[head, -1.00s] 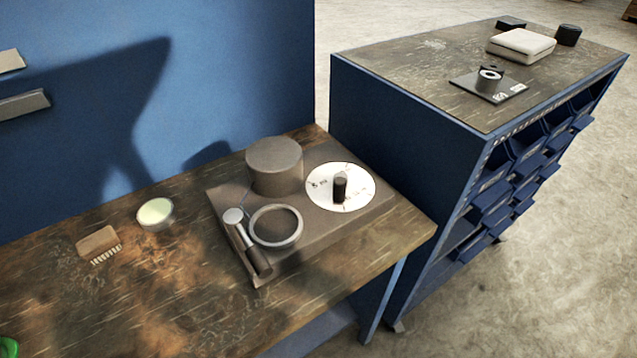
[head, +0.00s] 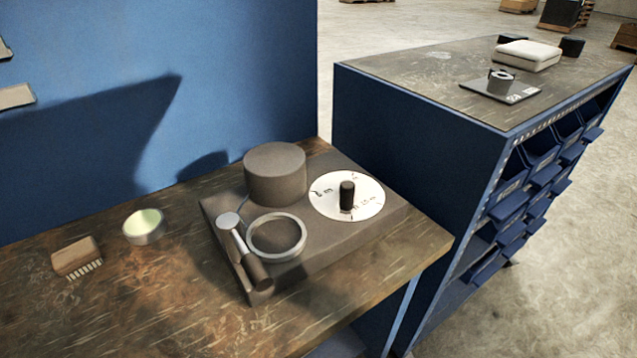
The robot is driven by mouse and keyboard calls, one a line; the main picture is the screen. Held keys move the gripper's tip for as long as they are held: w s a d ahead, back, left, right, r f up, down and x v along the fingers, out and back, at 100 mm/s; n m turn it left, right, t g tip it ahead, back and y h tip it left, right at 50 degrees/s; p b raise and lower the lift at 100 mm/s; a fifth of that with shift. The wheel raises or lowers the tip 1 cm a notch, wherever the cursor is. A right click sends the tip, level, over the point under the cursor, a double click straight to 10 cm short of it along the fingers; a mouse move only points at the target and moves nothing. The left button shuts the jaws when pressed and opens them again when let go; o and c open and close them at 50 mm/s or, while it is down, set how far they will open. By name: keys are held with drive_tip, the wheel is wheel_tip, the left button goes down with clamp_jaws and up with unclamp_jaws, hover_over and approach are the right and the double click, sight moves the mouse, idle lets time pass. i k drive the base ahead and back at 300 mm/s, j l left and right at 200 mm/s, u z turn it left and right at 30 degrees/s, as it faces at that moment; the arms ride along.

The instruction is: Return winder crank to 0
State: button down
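A brown-grey device base (head: 330,240) sits on the wooden workbench near its right end. On the base are a grey cylinder (head: 275,175), a metal ring (head: 277,236), and a crank-like lever (head: 242,252) with a silver round head and a dark grip lying left of the ring. A white dial (head: 366,205) with dark markings and a black upright knob (head: 347,196) is on the right of the base. The dial markings are too small to read surely. I cannot tell which of these parts is the winder crank. My gripper is not in view.
A brush (head: 77,256) and a small round dish (head: 144,226) with pale green contents stand left on the workbench (head: 150,310). A blue cabinet (head: 410,150) with bins stands at the right, carrying a black plate device (head: 500,90) and a pale folded item (head: 527,55).

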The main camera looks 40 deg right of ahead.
sight(348, 188)
drive_tip(key=i+j, duration=0.55)
drive_tip(key=j, duration=0.2)
drive_tip(key=i+j, duration=0.1)
drive_tip(key=j, duration=0.35)
drive_tip(key=i+j+z, duration=0.15)
drive_tip(key=j, duration=0.3)
drive_tip(key=k+j, duration=0.15)
drive_tip(key=j, duration=0.15)
drive_tip(key=k+j, duration=0.35)
drive_tip(key=j, duration=0.25)
drive_tip(key=j+z, duration=0.05)
